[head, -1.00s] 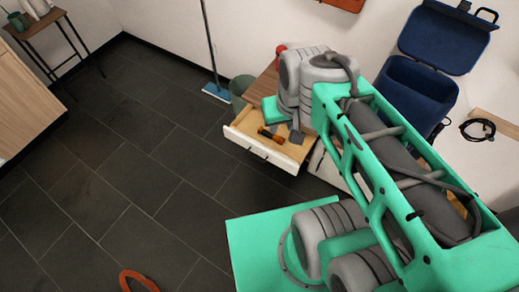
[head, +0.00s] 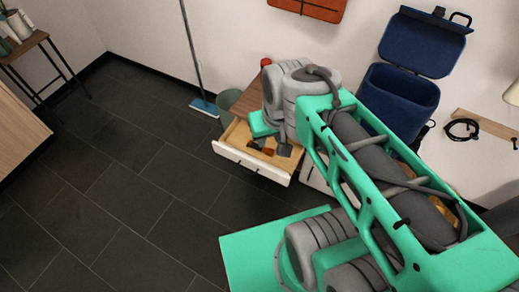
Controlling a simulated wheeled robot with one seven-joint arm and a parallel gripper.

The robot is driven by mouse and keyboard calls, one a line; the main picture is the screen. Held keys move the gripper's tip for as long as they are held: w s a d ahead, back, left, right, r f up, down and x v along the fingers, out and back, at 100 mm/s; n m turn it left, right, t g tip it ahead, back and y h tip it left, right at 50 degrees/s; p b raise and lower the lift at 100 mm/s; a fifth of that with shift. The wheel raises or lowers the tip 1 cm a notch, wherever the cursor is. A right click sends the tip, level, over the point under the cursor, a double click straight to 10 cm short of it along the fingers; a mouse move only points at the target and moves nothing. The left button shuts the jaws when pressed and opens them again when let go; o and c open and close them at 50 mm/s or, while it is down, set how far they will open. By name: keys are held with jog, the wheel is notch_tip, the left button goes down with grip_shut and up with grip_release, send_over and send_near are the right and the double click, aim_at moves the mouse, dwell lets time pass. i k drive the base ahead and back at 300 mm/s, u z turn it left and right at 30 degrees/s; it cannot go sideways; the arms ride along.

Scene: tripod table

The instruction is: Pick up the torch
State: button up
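The torch (head: 267,152), a small dark and orange-brown object, lies in an open drawer (head: 228,153) of a low cabinet in the head view. Part of it is hidden behind my gripper. My gripper (head: 272,146) points down into the drawer, with its grey fingers at or just above the torch. My wrist and forearm cover much of the hand, so I cannot tell whether the fingers touch the torch or how far apart they are.
The cabinet stands against the white wall, with a small red thing (head: 265,62) on its top. A grey-green bin (head: 227,100) and a blue broom (head: 204,107) stand to its left. An open blue case (head: 402,95) is at right. The dark floor (head: 130,190) at left is clear.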

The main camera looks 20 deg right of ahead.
aim_at(269, 151)
jog(key=u, duration=0.75)
jog(key=i, duration=0.7)
jog(key=u, duration=0.9)
jog(key=i, duration=1.55)
jog(key=z, duration=1.25)
jog(key=i, duration=0.4)
jog(key=z, duration=0.55)
